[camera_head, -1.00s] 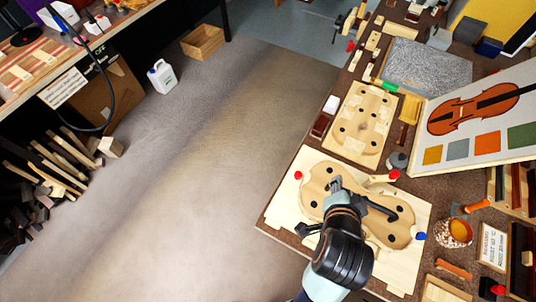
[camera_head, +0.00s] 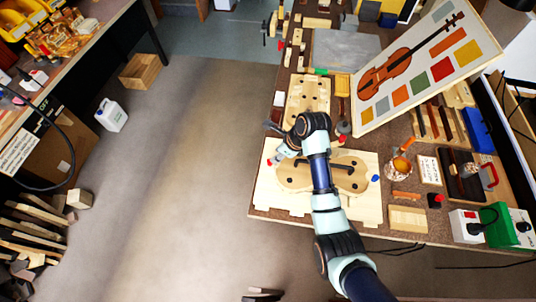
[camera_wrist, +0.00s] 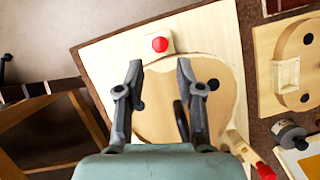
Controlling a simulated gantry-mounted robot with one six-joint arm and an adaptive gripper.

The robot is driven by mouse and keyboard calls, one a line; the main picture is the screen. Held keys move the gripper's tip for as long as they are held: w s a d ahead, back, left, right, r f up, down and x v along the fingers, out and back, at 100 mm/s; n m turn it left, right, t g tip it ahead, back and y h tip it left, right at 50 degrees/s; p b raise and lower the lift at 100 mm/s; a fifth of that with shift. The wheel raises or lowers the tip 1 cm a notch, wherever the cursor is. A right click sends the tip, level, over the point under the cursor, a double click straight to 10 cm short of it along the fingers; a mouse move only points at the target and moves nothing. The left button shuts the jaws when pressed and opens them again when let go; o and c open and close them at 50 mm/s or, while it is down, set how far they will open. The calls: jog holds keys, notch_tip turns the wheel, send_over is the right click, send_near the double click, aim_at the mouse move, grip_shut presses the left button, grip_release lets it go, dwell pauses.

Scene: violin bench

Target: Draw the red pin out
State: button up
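A red pin (camera_wrist: 160,44) with a round head stands in a small pale wooden block at the edge of the violin-shaped plate (camera_wrist: 214,116) in the wrist view. In the head view the red pin (camera_head: 270,161) shows at the left of the light board. A second red-headed pin (camera_wrist: 265,171) shows at the lower right of the wrist view. My gripper (camera_wrist: 160,72) is open and empty, with its two fingers apart. In the wrist picture its fingertips lie just below the first red pin, one to each side; no contact shows. The height gap is unclear.
A blue pin (camera_head: 375,178) stands at the board's right end. Another violin plate (camera_head: 306,100) lies behind. A dark-lidded jar (camera_wrist: 288,133) is near the second red pin. A tilted violin chart (camera_head: 428,62) stands at the right.

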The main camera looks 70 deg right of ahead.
aim_at(270, 164)
jog(key=b+x, duration=0.2)
jog(key=x, duration=0.5)
jog(key=shift+f, duration=0.2)
grip_shut()
